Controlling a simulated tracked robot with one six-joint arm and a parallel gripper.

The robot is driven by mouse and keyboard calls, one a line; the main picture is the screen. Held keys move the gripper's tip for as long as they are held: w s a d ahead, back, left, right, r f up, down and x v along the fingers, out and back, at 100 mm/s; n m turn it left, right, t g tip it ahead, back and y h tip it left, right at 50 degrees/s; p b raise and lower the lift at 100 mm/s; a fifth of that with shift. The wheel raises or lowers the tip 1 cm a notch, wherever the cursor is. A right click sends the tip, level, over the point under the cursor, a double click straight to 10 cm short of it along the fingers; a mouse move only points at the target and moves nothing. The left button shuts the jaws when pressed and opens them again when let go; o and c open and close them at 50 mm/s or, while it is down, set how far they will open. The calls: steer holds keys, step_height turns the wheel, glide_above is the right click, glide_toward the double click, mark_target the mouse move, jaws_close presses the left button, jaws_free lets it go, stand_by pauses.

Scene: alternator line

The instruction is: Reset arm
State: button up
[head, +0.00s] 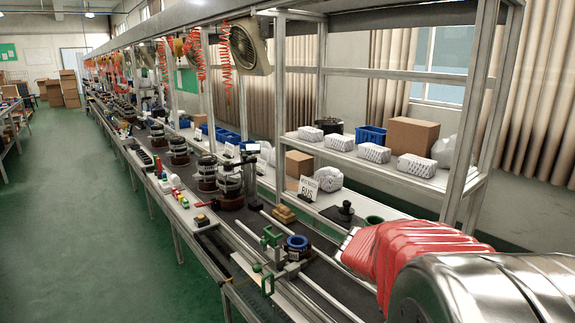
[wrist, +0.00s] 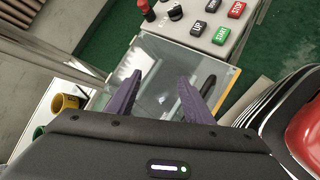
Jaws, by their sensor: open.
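My gripper (wrist: 158,97) shows in the wrist view with its two dark purple fingers apart. Nothing is between the fingers. Beyond them lies a flat glassy panel (wrist: 158,72) with light edges; I cannot tell how far off it is. In the head view my arm, with a red ribbed cover and a silver housing, reaches in from the lower right. My gripper cannot be made out in the head view.
In the wrist view a control box (wrist: 205,22) with STOP and START buttons stands beyond the panel, and a yellow cup (wrist: 66,103) is at left. The head view shows the long line with alternators (head: 231,180), a blue-ringed part (head: 297,243) and shelves of white packages (head: 410,165). Green floor is clear at left.

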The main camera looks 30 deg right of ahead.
steer(key=w+a+r+m+t+y, duration=0.1)
steer(key=a+r+m+t+y, duration=0.1)
steer(key=a, duration=1.6)
steer(key=w+a+r+m+t+y, duration=0.1)
steer(key=a+m+t+y, duration=0.3)
steer(key=a, duration=1.4)
steer(key=r+t+y, duration=0.1)
steer(key=t+y, duration=0.1)
steer(key=t, duration=0.1)
steer(key=shift+w+y, duration=0.3)
steer(key=shift+y, duration=0.1)
steer(key=shift+c, duration=0.2)
